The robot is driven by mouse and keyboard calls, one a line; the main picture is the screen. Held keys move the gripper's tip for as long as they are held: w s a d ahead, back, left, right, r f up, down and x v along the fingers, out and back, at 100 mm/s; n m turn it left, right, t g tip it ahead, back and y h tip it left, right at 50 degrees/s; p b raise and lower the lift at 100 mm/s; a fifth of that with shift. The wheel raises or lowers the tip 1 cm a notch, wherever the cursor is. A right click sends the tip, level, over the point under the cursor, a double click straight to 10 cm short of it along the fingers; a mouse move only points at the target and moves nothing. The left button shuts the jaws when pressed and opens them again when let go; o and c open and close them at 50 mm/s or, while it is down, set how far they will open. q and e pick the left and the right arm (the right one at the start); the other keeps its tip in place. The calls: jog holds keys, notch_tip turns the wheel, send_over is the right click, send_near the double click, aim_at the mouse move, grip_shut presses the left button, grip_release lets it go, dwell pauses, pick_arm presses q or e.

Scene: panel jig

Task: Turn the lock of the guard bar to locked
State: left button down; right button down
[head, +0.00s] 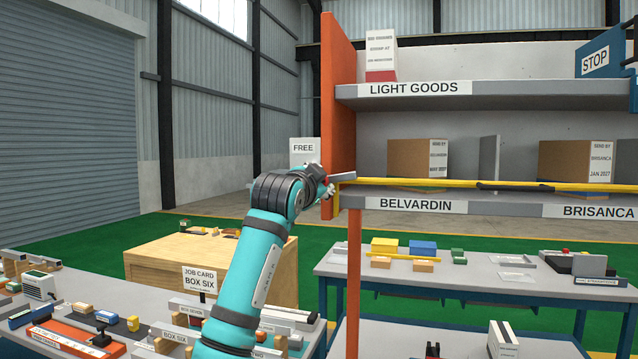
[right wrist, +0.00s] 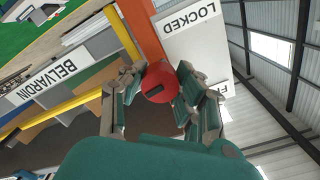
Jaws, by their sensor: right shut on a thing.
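The yellow guard bar (head: 430,182) runs level across the front of the rack, above the BELVARDIN label; it also shows in the right wrist view (right wrist: 88,96). Its lock is a round red knob (right wrist: 160,88) with a dark mark, by the orange upright. My right gripper (head: 328,187) is at the bar's left end; in the right wrist view its fingers (right wrist: 161,76) are shut on the knob from both sides. A LOCKED label (right wrist: 188,22) and a partly hidden FREE label (right wrist: 228,90) are beside the knob. Which label the mark points to I cannot tell. My left gripper is out of view.
The orange upright (head: 338,100) stands right beside my right gripper. Shelves with cartons (head: 418,160) are behind the bar. A wooden crate (head: 150,262) and tables with small parts (head: 340,263) stand below. Open green floor (head: 110,240) lies to the left.

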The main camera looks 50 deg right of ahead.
jog(key=shift+m, duration=0.9)
jog(key=c, duration=0.9)
grip_release()
jog(key=v, duration=1.2)
jog(key=shift+w, duration=0.1)
